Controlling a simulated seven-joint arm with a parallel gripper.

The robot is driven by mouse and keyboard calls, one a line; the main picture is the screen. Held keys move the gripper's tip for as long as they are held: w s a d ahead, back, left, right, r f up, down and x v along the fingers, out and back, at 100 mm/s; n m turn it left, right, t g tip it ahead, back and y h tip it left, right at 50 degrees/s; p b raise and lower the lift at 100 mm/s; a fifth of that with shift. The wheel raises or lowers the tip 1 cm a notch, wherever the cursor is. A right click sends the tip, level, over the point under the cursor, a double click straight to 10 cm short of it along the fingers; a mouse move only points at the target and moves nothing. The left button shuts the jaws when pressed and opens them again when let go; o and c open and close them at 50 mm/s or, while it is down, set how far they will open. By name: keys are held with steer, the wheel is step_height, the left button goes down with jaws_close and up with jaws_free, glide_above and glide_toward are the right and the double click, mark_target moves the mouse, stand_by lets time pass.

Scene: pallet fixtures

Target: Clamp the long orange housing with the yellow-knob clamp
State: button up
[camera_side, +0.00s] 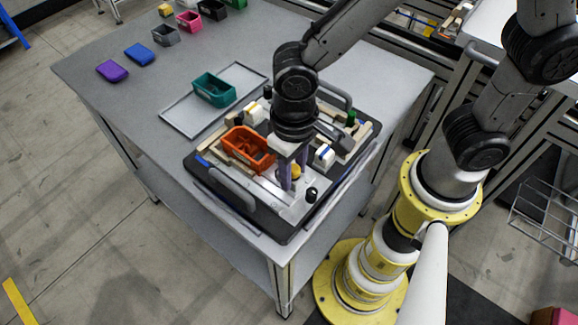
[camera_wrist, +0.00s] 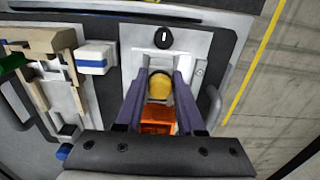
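The orange housing (camera_side: 238,152) is an open box lying in the pallet fixture (camera_side: 226,206), left of my gripper in the side view. The yellow knob (camera_side: 296,172) of the clamp stands beside the housing's near end. In the wrist view the knob (camera_wrist: 159,86) is centred between my two purple fingers. My gripper (camera_wrist: 160,74) points down and straddles the knob. Any gap between fingers and knob is too small to judge. The clamp's lower parts are mostly hidden.
The fixture carries a black knob (camera_side: 311,194), a blue-striped white block (camera_side: 324,156), beige blocks and raised grey handles (camera_side: 232,188). A teal box (camera_side: 214,90) sits on a tray (camera_side: 176,120) behind. Several coloured parts line the far table. The table's left front is clear.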

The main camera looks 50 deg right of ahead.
jaws_close()
steer(key=shift+w, duration=1.35)
steer(key=o, duration=0.5)
jaws_free()
steer(key=shift+r, duration=4)
steer(key=shift+d, duration=0.1)
